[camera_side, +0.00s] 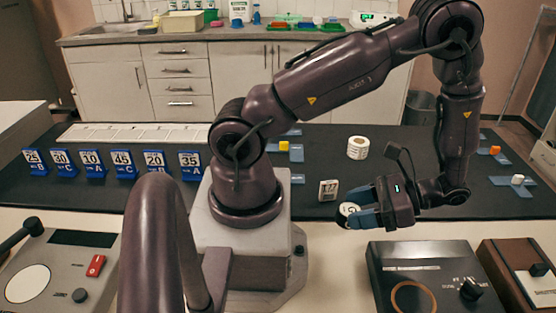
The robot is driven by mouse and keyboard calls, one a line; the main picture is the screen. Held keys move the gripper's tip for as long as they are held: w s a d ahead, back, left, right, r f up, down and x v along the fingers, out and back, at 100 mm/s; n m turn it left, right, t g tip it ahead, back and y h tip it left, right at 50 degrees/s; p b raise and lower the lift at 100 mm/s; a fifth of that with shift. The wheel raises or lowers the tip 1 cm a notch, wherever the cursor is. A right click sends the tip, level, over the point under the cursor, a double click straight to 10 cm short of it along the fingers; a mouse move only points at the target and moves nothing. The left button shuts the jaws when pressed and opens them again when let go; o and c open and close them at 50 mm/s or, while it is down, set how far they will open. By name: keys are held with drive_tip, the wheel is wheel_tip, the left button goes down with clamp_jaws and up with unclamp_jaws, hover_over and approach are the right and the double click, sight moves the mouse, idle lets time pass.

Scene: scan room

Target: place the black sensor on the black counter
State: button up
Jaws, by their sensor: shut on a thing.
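My gripper (360,212), with blue fingers, is at the right of the middle. It is shut on a small whitish round piece (348,210) with a dark mark, at its left end. The piece appears near the front edge of the black work surface (120,198); I cannot tell whether it touches it. A black box instrument (420,268) with an orange ring and a knob stands at the front right, below the gripper in the picture. I cannot make out a separate black sensor.
A small tag marked 177 (328,189) stands left of the gripper. A white round stack (357,153) is behind it. Blue numbered cards (113,163) line the left. A grey instrument (60,268) is front left, a brown one (525,272) front right. Blue pads hold small blocks at far right.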

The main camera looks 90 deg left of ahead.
drive_tip(key=a+r+m+t+y, duration=0.1)
drive_tip(key=a+r+m+y, duration=0.1)
drive_tip(key=a, duration=0.3)
drive_tip(key=s+a+r+m+t+y, duration=0.1)
drive_tip(key=a+r+m+y, duration=0.1)
drive_tip(key=a, duration=0.3)
drive_tip(key=a+r+m+t+y, duration=0.2)
drive_tip(key=a+r+m+y, duration=0.1)
drive_tip(key=a+y, duration=0.1)
drive_tip(key=shift+s+a+r+m, duration=0.1)
drive_tip(key=shift+s+a+m, duration=0.3)
drive_tip(key=f, duration=0.6)
drive_tip(key=shift+a+f, duration=0.2)
drive_tip(key=shift+f, duration=0.05)
drive_tip(key=w+a+f, duration=0.4)
drive_tip(key=w+a, duration=0.2)
drive_tip(key=shift+w+a, duration=0.25)
drive_tip(key=shift+w, duration=0.15)
drive_tip(key=w+a+f, duration=0.1)
drive_tip(key=w+f, duration=0.1)
drive_tip(key=f, duration=0.1)
drive_tip(key=w+a+f, duration=0.1)
drive_tip(key=f, duration=0.1)
drive_tip(key=shift+a, duration=0.3)
drive_tip(key=shift+w+a+f, duration=0.15)
drive_tip(key=shift+f, duration=0.85)
drive_tip(key=shift+w+a+f, duration=0.1)
drive_tip(key=shift+f, duration=0.9)
drive_tip(key=shift+f, duration=0.1)
